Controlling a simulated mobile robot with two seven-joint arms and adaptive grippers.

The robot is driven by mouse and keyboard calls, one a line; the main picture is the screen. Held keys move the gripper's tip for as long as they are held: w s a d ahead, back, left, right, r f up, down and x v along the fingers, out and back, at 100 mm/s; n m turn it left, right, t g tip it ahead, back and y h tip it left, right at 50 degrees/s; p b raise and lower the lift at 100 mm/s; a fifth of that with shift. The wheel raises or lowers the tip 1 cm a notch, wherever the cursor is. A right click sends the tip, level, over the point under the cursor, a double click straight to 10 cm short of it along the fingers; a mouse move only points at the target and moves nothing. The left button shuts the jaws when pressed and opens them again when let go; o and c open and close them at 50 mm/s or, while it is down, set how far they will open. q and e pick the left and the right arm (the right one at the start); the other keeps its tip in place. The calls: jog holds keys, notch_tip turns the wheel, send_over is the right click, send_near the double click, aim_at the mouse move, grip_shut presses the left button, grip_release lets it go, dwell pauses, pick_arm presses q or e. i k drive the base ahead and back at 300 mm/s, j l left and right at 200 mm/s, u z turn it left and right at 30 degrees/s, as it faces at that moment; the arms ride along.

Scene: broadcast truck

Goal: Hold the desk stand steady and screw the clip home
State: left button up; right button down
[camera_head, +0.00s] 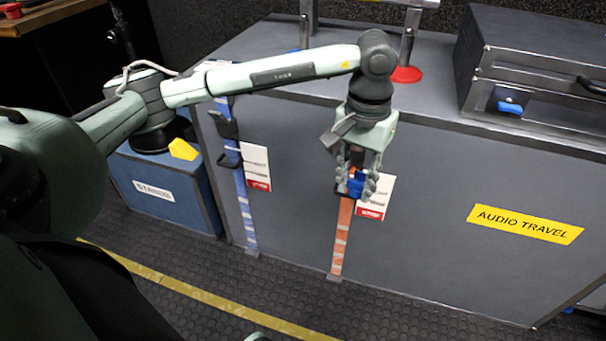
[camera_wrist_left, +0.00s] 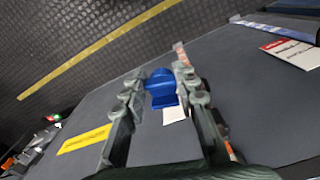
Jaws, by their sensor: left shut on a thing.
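My left gripper (camera_head: 357,188) points down in front of the side of a large grey case. It is shut on a small blue piece (camera_head: 356,185), which may be the clip. The blue piece also shows between the fingers in the left wrist view (camera_wrist_left: 161,88). The fingers hide part of it in the head view. A grey post on a round red foot (camera_head: 407,74) stands on the case top, cut off by the upper edge; I cannot tell whether it is the desk stand.
The grey case (camera_head: 430,220) fills the middle, with a yellow label (camera_head: 525,223). An orange strap (camera_head: 341,240) and a blue strap (camera_head: 245,205) hang down its side, with white-and-red tags beside them. A dark case (camera_head: 540,60) sits on top at right. A blue box (camera_head: 165,185) stands left.

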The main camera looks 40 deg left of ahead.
aim_at(304, 21)
jog(key=k+j, duration=0.1)
jog(key=j, duration=0.4)
jog(key=k+j+u, duration=0.1)
jog(key=j, duration=0.4)
jog(key=k+j, duration=0.1)
jog(key=j, duration=0.35)
jog(key=k+j+u, duration=0.1)
jog(key=j, duration=0.4)
